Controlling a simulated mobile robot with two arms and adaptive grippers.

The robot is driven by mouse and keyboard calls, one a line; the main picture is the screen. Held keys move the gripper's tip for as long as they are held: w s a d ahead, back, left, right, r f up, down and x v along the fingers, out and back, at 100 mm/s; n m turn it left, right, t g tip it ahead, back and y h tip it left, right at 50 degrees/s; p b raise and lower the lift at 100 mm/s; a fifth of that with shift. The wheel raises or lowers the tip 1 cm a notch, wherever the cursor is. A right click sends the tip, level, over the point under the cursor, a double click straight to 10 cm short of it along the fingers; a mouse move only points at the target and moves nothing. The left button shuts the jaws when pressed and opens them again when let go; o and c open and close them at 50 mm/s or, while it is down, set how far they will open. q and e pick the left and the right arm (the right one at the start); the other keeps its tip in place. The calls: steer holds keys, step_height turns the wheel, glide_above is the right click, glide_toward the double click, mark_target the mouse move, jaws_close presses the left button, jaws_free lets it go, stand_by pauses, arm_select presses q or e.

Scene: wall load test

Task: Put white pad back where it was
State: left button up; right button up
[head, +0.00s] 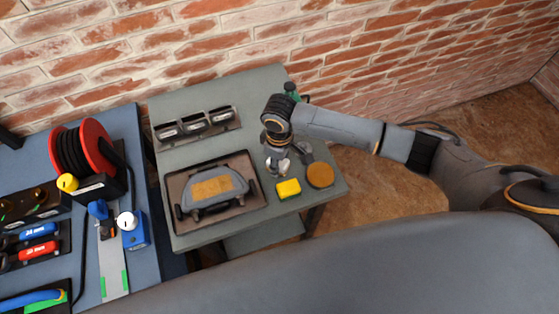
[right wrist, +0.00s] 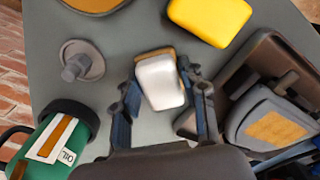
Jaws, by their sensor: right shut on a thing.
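The white pad (right wrist: 160,82) is between the two fingers of my right gripper (right wrist: 165,100) in the right wrist view. It is a small rounded block with a white face and a tan layer showing behind its upper edge. In the head view my right gripper (head: 279,160) is over the right part of the grey table (head: 262,85), shut on the pad, whose white part shows below the fingers. How far the pad is above the table is hard to tell. My left gripper is in neither view.
A yellow block (head: 288,188) and a round brown-topped thing (head: 320,175) stand close by. A dark tray (head: 255,202) with a grey tool is left of them. Behind are a three-part rack (head: 197,124) and a green oil can (right wrist: 50,145). A grey knob-like piece (right wrist: 80,62) stands near.

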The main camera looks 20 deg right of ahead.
steer(key=shift+f, duration=0.15)
steer(key=o, duration=1.3)
step_height(320, 180, up, 12)
steer(key=shift+r+b, duration=0.2)
steer(key=shift+b, duration=0.2)
